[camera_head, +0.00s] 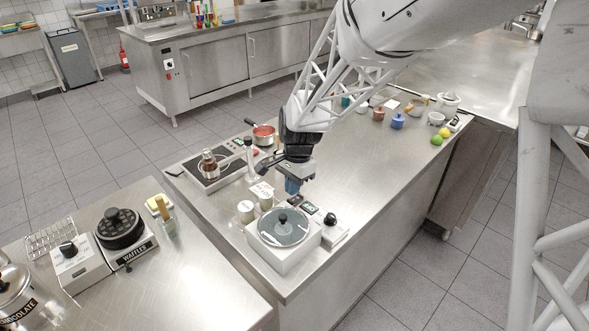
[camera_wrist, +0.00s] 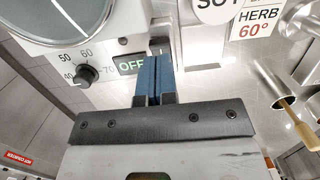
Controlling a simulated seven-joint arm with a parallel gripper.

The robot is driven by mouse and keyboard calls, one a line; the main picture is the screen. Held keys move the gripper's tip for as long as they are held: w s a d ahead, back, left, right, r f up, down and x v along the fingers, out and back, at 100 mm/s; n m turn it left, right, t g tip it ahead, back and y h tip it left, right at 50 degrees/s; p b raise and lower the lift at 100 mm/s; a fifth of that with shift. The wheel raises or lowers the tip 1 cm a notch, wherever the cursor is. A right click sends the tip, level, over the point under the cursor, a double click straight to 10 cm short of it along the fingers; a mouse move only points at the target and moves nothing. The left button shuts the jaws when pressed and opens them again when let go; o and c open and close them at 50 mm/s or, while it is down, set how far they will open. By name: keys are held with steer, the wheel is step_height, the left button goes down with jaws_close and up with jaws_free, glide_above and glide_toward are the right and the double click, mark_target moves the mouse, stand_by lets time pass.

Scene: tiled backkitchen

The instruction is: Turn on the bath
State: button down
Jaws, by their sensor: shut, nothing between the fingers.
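The bath (camera_head: 300,259) is a white box with a round clear lid, standing on the near end of the steel counter. In the wrist view part of the bath (camera_wrist: 20,45) shows at upper left, with a black knob (camera_wrist: 87,74) on a dial marked 50, 60 and 70. A small display (camera_wrist: 131,66) beside it reads OFF; the fingers partly cover it. My gripper (camera_head: 292,187) is just behind the bath, pointing down. In the wrist view its blue fingers (camera_wrist: 156,62) are together and empty, in front of the panel. Whether they touch it I cannot tell.
A card (camera_wrist: 256,20) reads HERB 60°. Pale jars (camera_head: 246,211) stand left of the bath. A hob (camera_head: 213,173) and a red pan (camera_head: 264,134) are behind. A waffle maker (camera_head: 120,229) is on the left counter. The counter's middle is fairly clear.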

mark_target(295, 200)
steer(key=shift+s+a+f, duration=0.1)
steer(key=shift+s+f, duration=0.05)
steer(key=shift+f, duration=0.95)
steer(key=shift+f, duration=0.1)
steer(key=shift+s+f+h, duration=0.1)
steer(key=shift+f+h, duration=0.1)
steer(key=shift+h, duration=0.1)
steer(key=shift+w+r, duration=0.1)
steer(key=shift+w, duration=0.1)
steer(key=shift+w+d+r, duration=0.2)
steer(key=shift+w+d, duration=0.2)
steer(key=shift+d, duration=0.1)
